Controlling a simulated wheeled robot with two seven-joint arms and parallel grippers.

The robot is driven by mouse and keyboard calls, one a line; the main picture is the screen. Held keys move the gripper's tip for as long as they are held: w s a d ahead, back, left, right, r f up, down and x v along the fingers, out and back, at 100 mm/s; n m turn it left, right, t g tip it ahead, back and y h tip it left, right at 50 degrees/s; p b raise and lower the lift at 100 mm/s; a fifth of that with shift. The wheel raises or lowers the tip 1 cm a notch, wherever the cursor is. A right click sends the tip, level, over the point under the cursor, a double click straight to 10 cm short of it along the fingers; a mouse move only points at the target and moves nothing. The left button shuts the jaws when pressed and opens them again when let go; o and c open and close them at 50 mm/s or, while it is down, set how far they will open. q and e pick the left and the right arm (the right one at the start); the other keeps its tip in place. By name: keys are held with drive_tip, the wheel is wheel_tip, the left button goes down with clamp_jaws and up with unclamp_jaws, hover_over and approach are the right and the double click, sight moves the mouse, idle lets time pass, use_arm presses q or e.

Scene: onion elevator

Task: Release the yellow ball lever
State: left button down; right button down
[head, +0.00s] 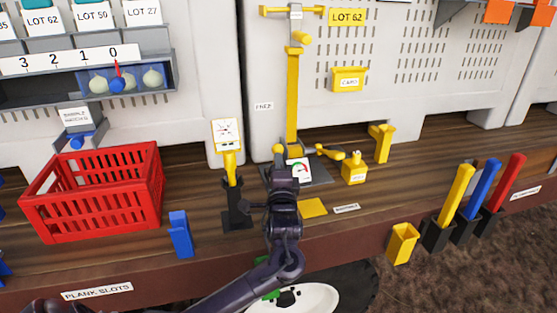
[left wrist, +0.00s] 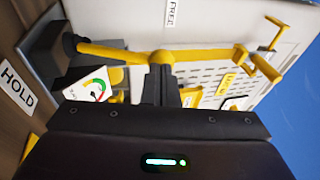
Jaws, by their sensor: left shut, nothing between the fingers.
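The yellow ball (head: 278,149) of the lever shows at the tip of my left gripper (head: 283,163) in the head view, low in front of the tall yellow post (head: 292,100). In the left wrist view the ball (left wrist: 162,56) is just beyond the closed fingertips (left wrist: 158,72). A yellow bar runs left from it to a dark mount. The fingers are shut and empty, not around the ball; I cannot tell whether they touch it. A FREE label (head: 263,106) is on the wall and a HOLD label (left wrist: 16,86) lies by the bench edge. My right gripper is not in view.
A white gauge (head: 298,170) is close beside my left gripper. A yellow lever stand (head: 231,168) and a red crate (head: 95,190) stand to the left. A small yellow box (head: 355,169) and colored handles (head: 457,190) are to the right.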

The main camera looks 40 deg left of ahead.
sight(276, 150)
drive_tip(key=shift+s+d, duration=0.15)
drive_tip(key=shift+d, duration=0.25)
